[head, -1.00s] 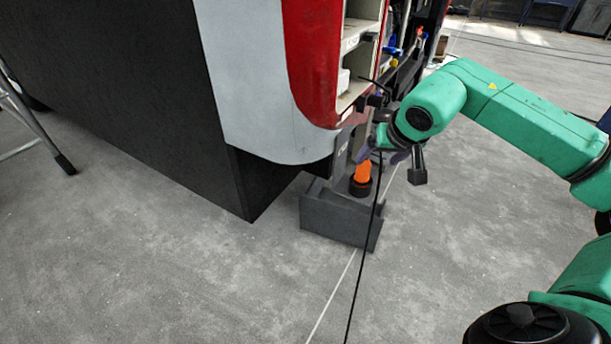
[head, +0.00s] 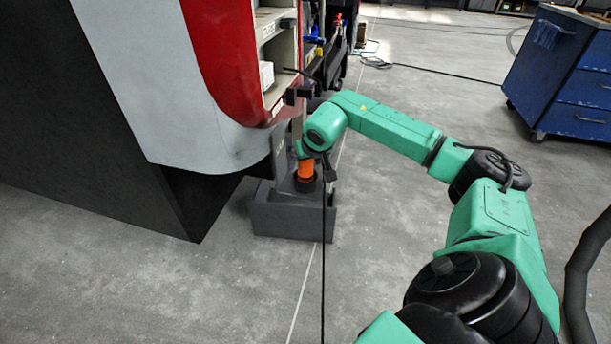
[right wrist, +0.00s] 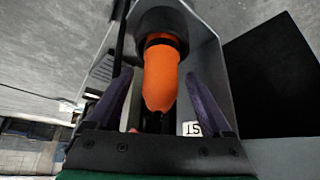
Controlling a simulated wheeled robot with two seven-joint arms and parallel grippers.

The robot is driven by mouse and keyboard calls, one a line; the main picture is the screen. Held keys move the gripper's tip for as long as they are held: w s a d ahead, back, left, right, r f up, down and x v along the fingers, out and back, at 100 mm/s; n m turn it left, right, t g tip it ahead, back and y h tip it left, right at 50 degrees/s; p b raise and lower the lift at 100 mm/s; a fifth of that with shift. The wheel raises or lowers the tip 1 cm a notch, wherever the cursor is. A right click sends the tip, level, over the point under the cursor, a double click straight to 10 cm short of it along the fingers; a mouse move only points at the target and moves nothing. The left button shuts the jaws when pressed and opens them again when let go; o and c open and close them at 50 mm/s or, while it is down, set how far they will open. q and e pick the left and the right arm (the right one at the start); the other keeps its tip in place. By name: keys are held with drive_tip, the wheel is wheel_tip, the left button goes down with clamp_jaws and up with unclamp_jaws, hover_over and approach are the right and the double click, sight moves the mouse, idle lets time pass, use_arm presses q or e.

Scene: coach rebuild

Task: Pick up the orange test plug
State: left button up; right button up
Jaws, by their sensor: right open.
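The orange test plug (head: 306,171) stands upright in a dark round socket on a grey bracket (head: 290,218) at the lower corner of the coach. In the right wrist view, the plug (right wrist: 160,75) fills the middle, with a black collar around it. My right gripper (head: 303,152) is at the plug, mostly hidden by my own wrist in the head view. In the right wrist view its two purple fingers (right wrist: 158,78) are open, one on each side of the plug, with gaps visible. My left gripper is not in view.
The red and white coach shell (head: 222,70) with open shelves rises just behind and left of the plug. A blue drawer cabinet (head: 560,75) stands at the right. The grey floor in front is clear.

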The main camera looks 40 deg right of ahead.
drive_tip(key=shift+r, duration=0.15)
drive_tip(key=shift+c, duration=0.3)
clamp_jaws()
